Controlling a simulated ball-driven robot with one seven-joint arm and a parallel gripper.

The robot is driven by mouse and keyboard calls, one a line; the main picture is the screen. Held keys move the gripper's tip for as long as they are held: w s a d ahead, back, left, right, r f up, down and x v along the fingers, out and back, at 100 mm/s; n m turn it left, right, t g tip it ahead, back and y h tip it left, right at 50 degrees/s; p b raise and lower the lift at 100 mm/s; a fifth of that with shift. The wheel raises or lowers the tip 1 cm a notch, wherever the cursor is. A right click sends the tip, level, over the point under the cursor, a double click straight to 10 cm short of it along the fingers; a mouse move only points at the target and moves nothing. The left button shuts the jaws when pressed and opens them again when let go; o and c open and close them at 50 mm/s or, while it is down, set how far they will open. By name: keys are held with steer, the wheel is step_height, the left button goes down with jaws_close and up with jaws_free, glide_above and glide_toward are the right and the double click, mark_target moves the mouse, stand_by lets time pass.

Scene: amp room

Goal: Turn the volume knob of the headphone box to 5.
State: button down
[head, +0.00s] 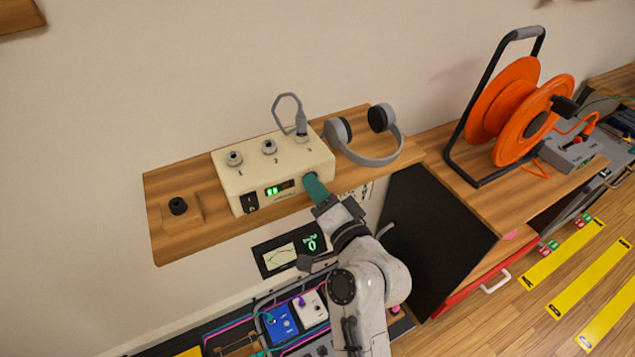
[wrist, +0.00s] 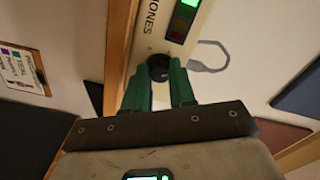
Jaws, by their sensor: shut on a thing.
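The headphone box (head: 285,175) is a cream box on a wooden wall shelf in the head view. Its top has several sockets marked with numbers. Its front has a switch, a small lit green display and the volume knob at the right end. In the wrist view the dark round volume knob (wrist: 159,67) sits on the cream front panel (wrist: 183,15), between my fingertips. My gripper (head: 314,184) has green fingers and is shut on the knob; it also shows in the wrist view (wrist: 163,80). I cannot read the knob's scale or setting.
Grey headphones (head: 370,145) lie right of the box, and a grey cable plug (head: 301,124) stands in socket 3. A wooden block (head: 180,208) with a black socket is at the shelf's left. A meter panel (head: 289,251) is below. An orange cable reel (head: 520,110) stands farther right.

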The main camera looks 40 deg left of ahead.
steer(key=m+p, duration=0.2)
steer(key=m, duration=0.3)
steer(key=shift+p, duration=0.35)
steer(key=shift+m, duration=0.3)
steer(key=c, duration=0.9)
jaws_free()
steer(key=shift+c, duration=0.2)
steer(key=b+v, duration=0.1)
steer(key=v, duration=0.9)
steer(key=shift+s+d+b, duration=0.15)
steer(key=shift+d+b, duration=0.2)
steer(key=shift+b, duration=0.05)
steer(key=shift+f, duration=0.1)
